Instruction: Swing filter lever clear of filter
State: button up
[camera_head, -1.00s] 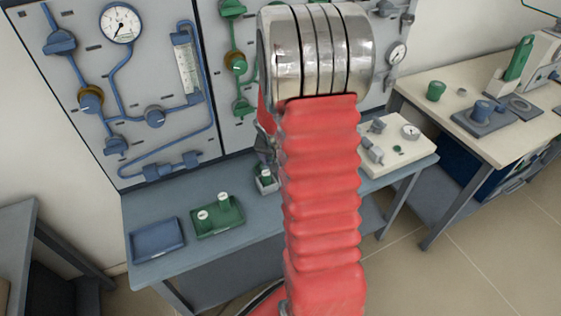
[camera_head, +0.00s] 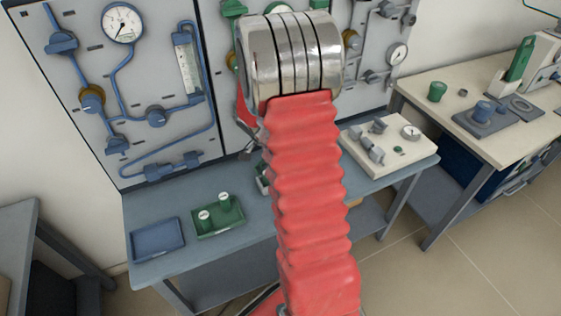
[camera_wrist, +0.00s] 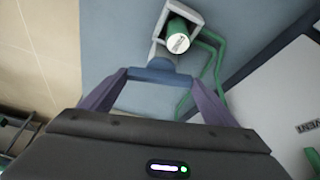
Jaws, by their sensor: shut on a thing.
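The filter (camera_wrist: 178,38) is a green cylinder with a white labelled end, at the top centre of the wrist view. A pale grey frame-shaped lever (camera_wrist: 160,22) shows around and beside it. My gripper (camera_wrist: 157,72) is shut on the lever's near end, just below the filter in the picture. The fingertips hide the gripped part. I cannot tell whether the lever still overlaps the filter. In the head view my arm hides most of the filter and the lever; only a sliver of the holder (camera_head: 262,184) shows at the arm's left edge.
A green tray (camera_head: 232,226) with two white-capped green cylinders and an empty blue tray (camera_head: 157,240) lie on the bench's left. A white unit with fittings (camera_head: 402,160) stands on the right. The panel with blue piping (camera_head: 70,100) rises behind. Bare bench lies around the trays.

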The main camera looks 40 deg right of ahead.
jog(key=shift+w+a+m+g, duration=0.15)
jog(key=shift+m+g, duration=0.15)
jog(key=shift+m, duration=0.5)
jog(key=shift+w+d+m+g, duration=0.1)
jog(key=shift+m+g, duration=0.2)
jog(key=shift+m, duration=0.5)
jog(key=o, duration=1)
jog(key=shift+o, duration=0.2)
jog(key=v, duration=1.3)
jog(key=shift+r, duration=0.35)
jog(key=shift+w, duration=0.1)
